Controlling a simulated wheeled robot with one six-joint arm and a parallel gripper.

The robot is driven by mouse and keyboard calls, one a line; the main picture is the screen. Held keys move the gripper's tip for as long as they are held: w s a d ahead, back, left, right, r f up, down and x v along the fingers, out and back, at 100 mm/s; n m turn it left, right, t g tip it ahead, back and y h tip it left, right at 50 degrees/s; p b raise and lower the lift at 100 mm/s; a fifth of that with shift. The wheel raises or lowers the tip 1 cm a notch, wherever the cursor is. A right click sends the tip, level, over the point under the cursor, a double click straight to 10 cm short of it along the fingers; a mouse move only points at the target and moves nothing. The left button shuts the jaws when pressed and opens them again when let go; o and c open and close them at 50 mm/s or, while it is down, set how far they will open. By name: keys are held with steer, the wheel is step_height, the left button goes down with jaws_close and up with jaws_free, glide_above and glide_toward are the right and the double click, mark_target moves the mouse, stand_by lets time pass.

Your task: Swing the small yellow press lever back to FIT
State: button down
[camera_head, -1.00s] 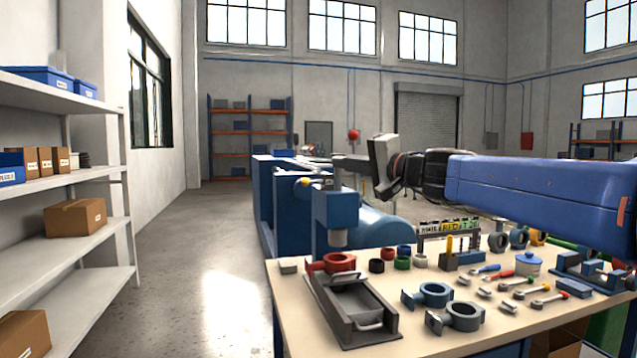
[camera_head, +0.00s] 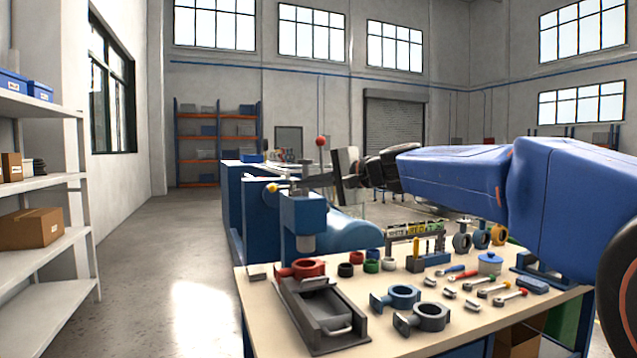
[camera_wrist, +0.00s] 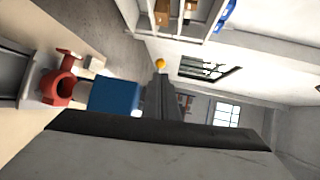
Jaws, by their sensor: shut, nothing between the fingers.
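The blue press (camera_head: 302,215) stands at the left back of the bench. The small yellow knob (camera_head: 271,187) of its lever shows at the press's upper left; in the wrist view the knob (camera_wrist: 160,65) lies just past my fingertips. My gripper (camera_head: 283,187) is shut and empty, its grey fingers reaching left above the press, close to the knob; I cannot tell whether they touch it. My fingers also show in the wrist view (camera_wrist: 160,88). The lever's arm is mostly hidden by my fingers, and I cannot read a FIT mark.
A red valve body (camera_head: 300,269) sits below the press, behind a grey tray (camera_head: 293,306). Blue (camera_head: 397,297) and grey (camera_head: 424,317) valve bodies and several wrenches lie on the bench (camera_head: 262,318). Shelves (camera_head: 50,268) stand at the left, with open floor between.

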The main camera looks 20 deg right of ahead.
mark_target(273, 186)
steer(key=x, duration=0.7)
steer(key=shift+w+a+f, duration=0.1)
steer(key=shift+w+a, duration=0.05)
steer(key=shift+w, duration=0.15)
steer(key=shift+w+a, duration=0.95)
steer(key=shift+a, duration=0.25)
